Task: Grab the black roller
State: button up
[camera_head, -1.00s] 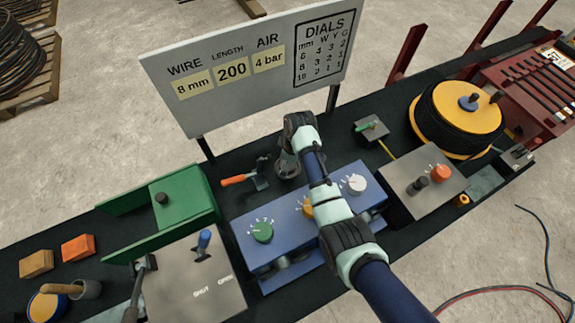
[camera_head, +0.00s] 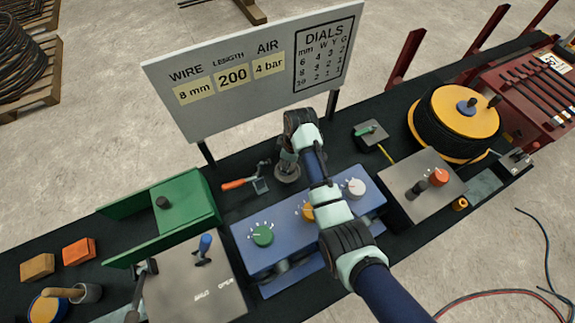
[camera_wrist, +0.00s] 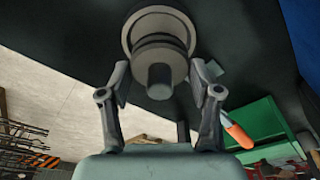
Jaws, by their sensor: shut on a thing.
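My gripper (camera_wrist: 158,74) is shut on a dark grey, stepped round piece (camera_wrist: 158,50) with a small cylinder at its centre. In the wrist view one finger lies against each side of it. In the head view the same round piece (camera_head: 287,173) stands on the black bench behind the blue box, and my gripper (camera_head: 288,158) is right over it, partly hidden by my wrist. I cannot tell for sure that this piece is the black roller.
The blue dial box (camera_head: 285,250) is in front. An orange-handled tool (camera_head: 240,184) lies just left, and a green guard (camera_head: 180,205) is beyond it. The sign board (camera_head: 250,68) stands close behind. A grey control box (camera_head: 425,190) and yellow-black spool (camera_head: 455,120) are right.

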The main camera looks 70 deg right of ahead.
notch_tip(320, 180, up, 17)
jog(key=p, duration=0.6)
